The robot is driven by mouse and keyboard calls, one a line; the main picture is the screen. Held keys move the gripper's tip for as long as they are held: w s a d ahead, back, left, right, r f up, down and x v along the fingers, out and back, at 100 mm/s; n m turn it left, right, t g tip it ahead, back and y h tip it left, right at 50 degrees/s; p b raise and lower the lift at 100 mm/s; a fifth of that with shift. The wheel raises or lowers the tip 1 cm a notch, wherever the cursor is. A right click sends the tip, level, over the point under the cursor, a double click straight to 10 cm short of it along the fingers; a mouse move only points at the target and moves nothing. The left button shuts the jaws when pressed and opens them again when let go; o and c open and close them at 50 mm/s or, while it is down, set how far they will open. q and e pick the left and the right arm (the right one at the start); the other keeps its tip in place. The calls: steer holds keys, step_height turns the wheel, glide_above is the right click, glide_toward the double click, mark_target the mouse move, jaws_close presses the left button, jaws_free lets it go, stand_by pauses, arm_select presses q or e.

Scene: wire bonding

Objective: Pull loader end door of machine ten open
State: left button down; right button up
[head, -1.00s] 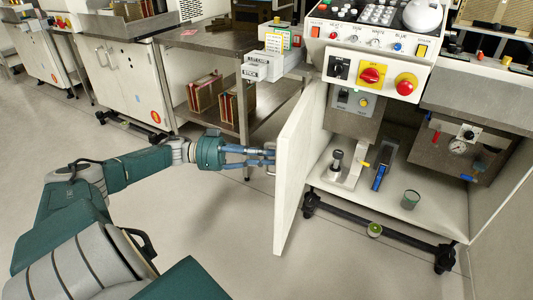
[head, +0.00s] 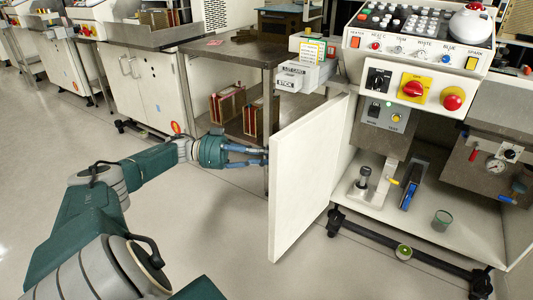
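The white cabinet door (head: 306,176) of the machine stands swung wide open, its broad face toward me and to the left of the cabinet opening. My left gripper (head: 262,156) is at the door's left edge, on its outer side. The fingers point right and their tips are partly hidden behind the door edge. The handle is hidden in this view, so I cannot tell if the fingers are closed on it. My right gripper is out of view.
A control panel (head: 415,60) sits above. A steel table (head: 222,50) stands behind the door. The floor at left is clear.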

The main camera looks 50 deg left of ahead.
arm_select(q)
steer(key=shift+w+a+r, duration=0.1)
steer(key=shift+w, duration=0.05)
steer(key=c, duration=1.8)
jaws_free()
steer(key=shift+c, duration=0.2)
steer(key=shift+o, duration=0.5)
steer(key=shift+w, duration=0.1)
steer(key=v, duration=0.7)
